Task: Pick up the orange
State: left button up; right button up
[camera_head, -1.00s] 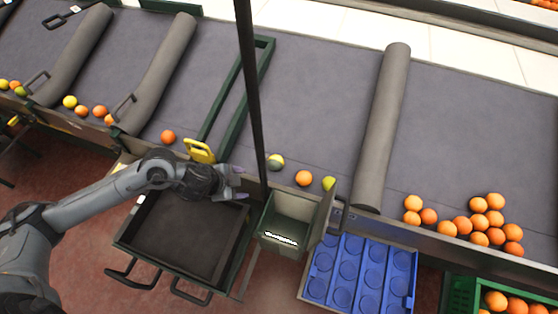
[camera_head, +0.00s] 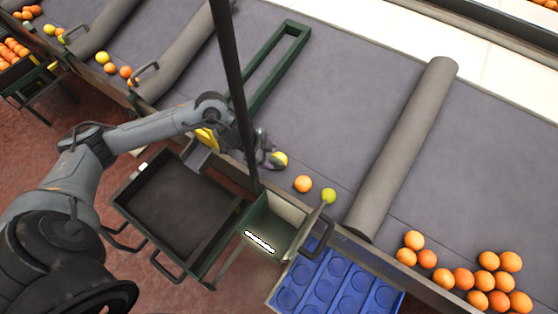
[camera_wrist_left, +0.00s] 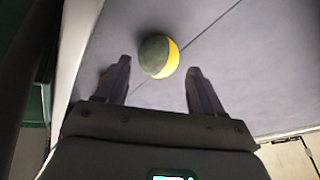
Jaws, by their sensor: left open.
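A round fruit, part dark green and part yellow (camera_head: 281,159), lies on the grey belt near its front edge; the left wrist view shows it (camera_wrist_left: 158,57) too. My left gripper (camera_head: 269,155) is open and close to this fruit. In the left wrist view its two fingers (camera_wrist_left: 158,68) stand apart, with the fruit between and just beyond the tips. A plain orange (camera_head: 303,184) lies to the right on the belt, then a yellow-green fruit (camera_head: 328,195). My right gripper is not in view.
A black tray (camera_head: 130,201), a green bin (camera_head: 265,215) and a blue dimpled tray (camera_head: 313,262) stand along the belt's front. A thin dark post (camera_head: 232,75) rises beside my gripper. A grey roller (camera_head: 405,145) crosses the belt, with several oranges (camera_head: 488,260) beyond.

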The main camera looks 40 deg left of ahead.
aim_at(276, 158)
pick_arm(q)
jog(key=shift+d+b+x, duration=0.15)
jog(key=shift+b+x, duration=0.35)
jog(key=shift+x, duration=0.85)
jog(key=shift+d+b+x, duration=0.15)
jog(key=shift+b+x, duration=0.3)
jog(key=shift+x, duration=0.9)
jog(key=shift+w+r, duration=0.1)
jog(key=shift+c, duration=0.5)
jog(key=c, duration=0.7)
jog(key=shift+o, duration=0.2)
jog(key=shift+r, duration=0.2)
